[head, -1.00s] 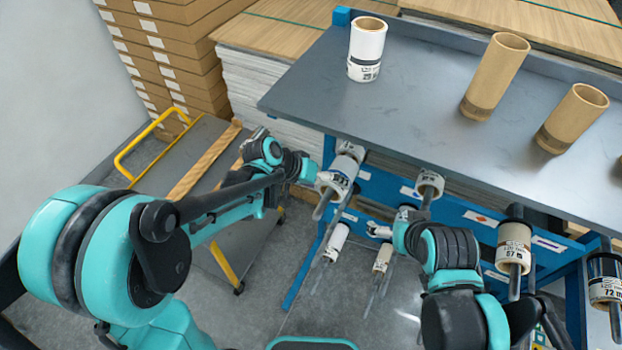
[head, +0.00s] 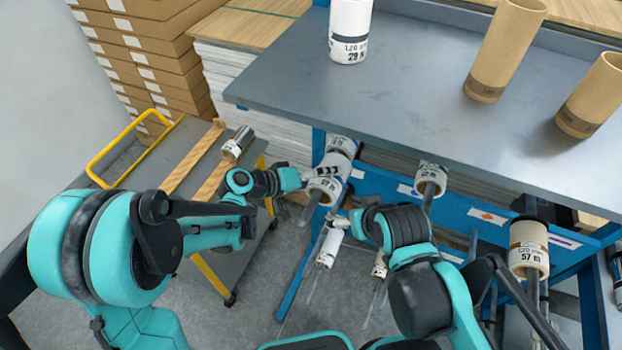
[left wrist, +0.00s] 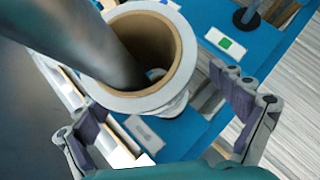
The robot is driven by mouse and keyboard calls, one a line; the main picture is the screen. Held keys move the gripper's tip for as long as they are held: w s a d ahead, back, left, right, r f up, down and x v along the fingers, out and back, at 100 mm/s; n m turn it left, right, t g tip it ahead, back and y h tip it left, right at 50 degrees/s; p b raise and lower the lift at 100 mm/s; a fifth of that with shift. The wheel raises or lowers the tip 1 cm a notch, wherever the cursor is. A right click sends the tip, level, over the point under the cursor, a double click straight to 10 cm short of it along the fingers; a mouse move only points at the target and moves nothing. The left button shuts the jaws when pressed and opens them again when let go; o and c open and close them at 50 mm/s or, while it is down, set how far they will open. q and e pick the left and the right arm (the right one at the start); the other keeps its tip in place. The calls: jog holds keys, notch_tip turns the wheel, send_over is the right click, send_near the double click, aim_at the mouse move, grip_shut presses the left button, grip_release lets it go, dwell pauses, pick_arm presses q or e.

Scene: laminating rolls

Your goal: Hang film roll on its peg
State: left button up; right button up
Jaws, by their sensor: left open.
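A white-wrapped film roll (head: 326,187) with a brown core sits around a metal peg below the table's front edge. In the left wrist view the grey peg runs through the core of the roll (left wrist: 172,50). My left gripper (head: 300,180) is at the roll's left side. Its fingers (left wrist: 160,120) are spread apart on either side of the roll's lower part, open. A second white roll (head: 341,147) is close behind on the same side. My right gripper (head: 343,222) is lower, near a hanging white roll (head: 329,247); its fingers are too small to judge.
More rolls hang on pegs to the right, such as one marked 57 (head: 528,250). A white roll (head: 349,30) and brown cores (head: 505,50) stand on the grey table (head: 420,100). A cart (head: 150,160) at left carries a silvery roll (head: 237,143).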

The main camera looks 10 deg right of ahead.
pick_arm(q)
jog(key=shift+s+d+f, duration=0.1)
jog(key=shift+d+f, duration=0.05)
jog(key=shift+d, duration=0.4)
jog(key=shift+a, duration=0.1)
jog(key=shift+c, duration=0.6)
jog(key=c, duration=1.4)
jog(key=shift+w+d, duration=0.6)
jog(key=shift+w, duration=0.35)
